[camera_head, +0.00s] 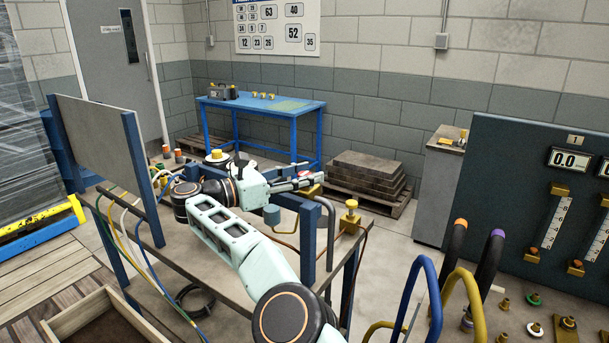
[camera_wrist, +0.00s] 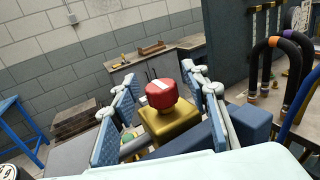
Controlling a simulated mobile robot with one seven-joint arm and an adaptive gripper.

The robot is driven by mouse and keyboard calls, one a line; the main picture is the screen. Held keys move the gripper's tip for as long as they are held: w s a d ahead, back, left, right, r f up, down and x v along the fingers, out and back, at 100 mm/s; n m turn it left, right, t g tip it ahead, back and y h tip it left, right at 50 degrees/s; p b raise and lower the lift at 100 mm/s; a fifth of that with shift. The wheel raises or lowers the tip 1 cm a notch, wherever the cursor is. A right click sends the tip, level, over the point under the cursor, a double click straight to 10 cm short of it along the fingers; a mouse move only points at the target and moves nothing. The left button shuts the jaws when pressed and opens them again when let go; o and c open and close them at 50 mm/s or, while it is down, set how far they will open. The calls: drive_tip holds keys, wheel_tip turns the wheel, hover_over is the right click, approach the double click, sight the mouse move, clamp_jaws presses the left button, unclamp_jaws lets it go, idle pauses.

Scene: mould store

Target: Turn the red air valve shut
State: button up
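The red air valve knob (camera_wrist: 162,94), with a white stripe on its top, sits on a square brass body (camera_wrist: 168,122) in the wrist view. My gripper (camera_wrist: 165,100) is open, with one blue-padded finger on each side of the knob and visible gaps between. In the head view my gripper (camera_head: 297,182) is at the blue frame, over the brass body (camera_head: 311,191); the knob is largely hidden there by the fingers.
A brass fitting (camera_head: 350,214) stands right of the blue post (camera_head: 309,240). A blue table (camera_head: 262,104), stacked slabs (camera_head: 368,173) and a grey cabinet (camera_head: 437,190) stand behind. A gauge panel (camera_head: 510,190) and coloured hoses (camera_head: 428,290) are at right.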

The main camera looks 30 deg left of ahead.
drive_tip(key=shift+a+f, duration=0.1)
idle(0.5)
drive_tip(key=shift+n+t+y+b, duration=0.8)
drive_tip(key=shift+n+y+b, duration=0.2)
drive_tip(key=shift+y+b, duration=0.4)
drive_tip(key=shift+n+t+y, duration=0.4)
drive_tip(key=shift+n+y, duration=0.3)
drive_tip(key=shift+y, duration=0.5)
